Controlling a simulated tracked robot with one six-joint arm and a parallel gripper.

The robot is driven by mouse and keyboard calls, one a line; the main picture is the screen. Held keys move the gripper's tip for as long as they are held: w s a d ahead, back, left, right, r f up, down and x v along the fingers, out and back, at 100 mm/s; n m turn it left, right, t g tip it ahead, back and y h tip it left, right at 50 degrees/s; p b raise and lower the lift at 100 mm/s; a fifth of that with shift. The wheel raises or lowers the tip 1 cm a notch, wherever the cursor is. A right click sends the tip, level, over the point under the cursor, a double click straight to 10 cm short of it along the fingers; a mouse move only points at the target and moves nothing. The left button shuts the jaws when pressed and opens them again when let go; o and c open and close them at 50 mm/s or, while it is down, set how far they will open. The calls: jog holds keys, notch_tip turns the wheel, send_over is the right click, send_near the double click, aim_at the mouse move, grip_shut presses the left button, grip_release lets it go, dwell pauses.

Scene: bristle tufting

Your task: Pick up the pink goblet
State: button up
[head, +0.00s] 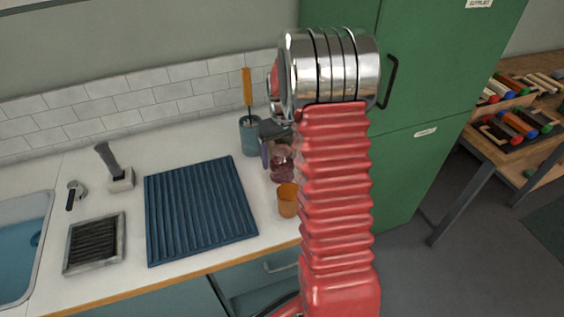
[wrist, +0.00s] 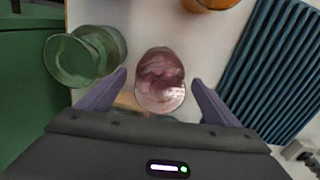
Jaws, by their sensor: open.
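The pink goblet (wrist: 160,72) is a translucent glass on the white counter. In the wrist view it shows in the middle, between and partly beyond the two purple fingertips of my gripper (wrist: 160,79). My gripper is open, with a visible gap on both sides of the goblet. In the head view the pink goblet (head: 283,170) shows just left of my red arm, which hides part of it. There my gripper (head: 272,152) is beside it and partly hidden too. I cannot tell how far the fingers are above the counter.
A green glass (wrist: 88,55) stands close to the left finger in the wrist view. An orange cup (head: 288,200) stands in front of the goblet in the head view. A blue ribbed mat (head: 200,210) lies to the left. A teal holder (head: 249,136) with an orange-handled tool stands behind.

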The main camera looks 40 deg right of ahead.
notch_tip(320, 180, down, 2)
jog(key=shift+f, duration=0.1)
dwell(0.5)
jog(key=c, duration=1.4)
notch_tip(320, 180, up, 10)
jog(key=shift+r, duration=0.1)
dwell(0.5)
